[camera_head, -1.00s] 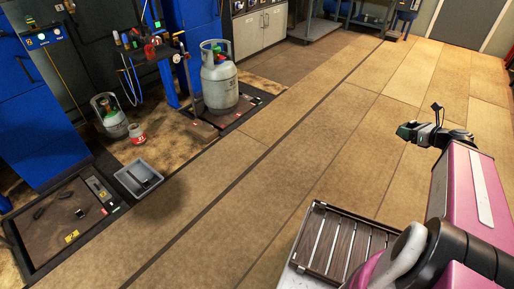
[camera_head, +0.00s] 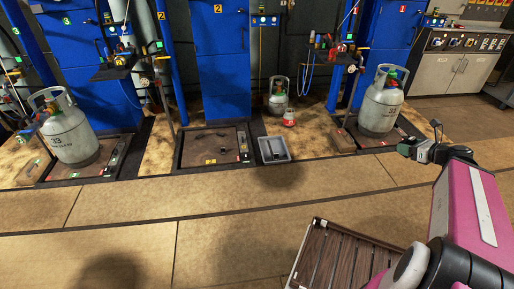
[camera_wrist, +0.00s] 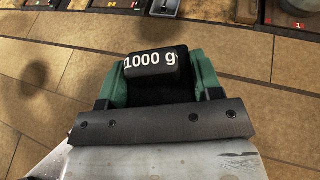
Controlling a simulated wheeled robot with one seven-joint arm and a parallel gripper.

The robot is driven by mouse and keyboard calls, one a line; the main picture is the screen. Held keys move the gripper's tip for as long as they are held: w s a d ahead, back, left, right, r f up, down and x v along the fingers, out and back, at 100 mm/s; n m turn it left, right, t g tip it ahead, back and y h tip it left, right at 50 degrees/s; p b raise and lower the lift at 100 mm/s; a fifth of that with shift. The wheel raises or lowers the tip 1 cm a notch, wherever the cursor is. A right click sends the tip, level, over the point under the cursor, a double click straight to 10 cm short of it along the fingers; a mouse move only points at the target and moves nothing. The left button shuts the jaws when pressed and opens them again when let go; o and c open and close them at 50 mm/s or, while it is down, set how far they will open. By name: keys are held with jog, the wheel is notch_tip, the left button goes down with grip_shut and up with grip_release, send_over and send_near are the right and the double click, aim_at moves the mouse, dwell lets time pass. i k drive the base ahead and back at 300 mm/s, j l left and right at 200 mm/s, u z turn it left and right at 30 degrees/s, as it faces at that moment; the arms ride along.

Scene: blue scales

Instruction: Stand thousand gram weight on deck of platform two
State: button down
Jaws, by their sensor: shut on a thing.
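My gripper (camera_head: 420,148) is shut on a black block-shaped weight (camera_wrist: 152,70) marked "1000 g", held between its green fingers in the wrist view. In the head view the gripper is at the right, raised over the floor, and the weight is hard to make out. Platform two (camera_head: 190,157), a low dark deck in a black frame, is at the middle left, in front of the blue cabinet marked 2. A few small dark objects lie on its deck. The gripper is well to the right of the platform and apart from it.
A grey bin (camera_head: 273,159) sits just right of platform two. Gas cylinders stand on the left platform (camera_head: 75,142) and the right platform (camera_head: 377,112). A small cylinder (camera_head: 278,96) and a red-and-white can (camera_head: 289,117) stand behind the bin.

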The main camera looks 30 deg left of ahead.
aim_at(206, 155)
jog(key=i+j+u, duration=0.15)
jog(key=j+u, duration=0.25)
jog(key=i+j+u, duration=0.15)
jog(key=u, duration=0.2)
jog(key=i+j+u, duration=0.2)
jog(key=u, duration=0.2)
jog(key=i+j, duration=0.5)
jog(key=u, duration=0.05)
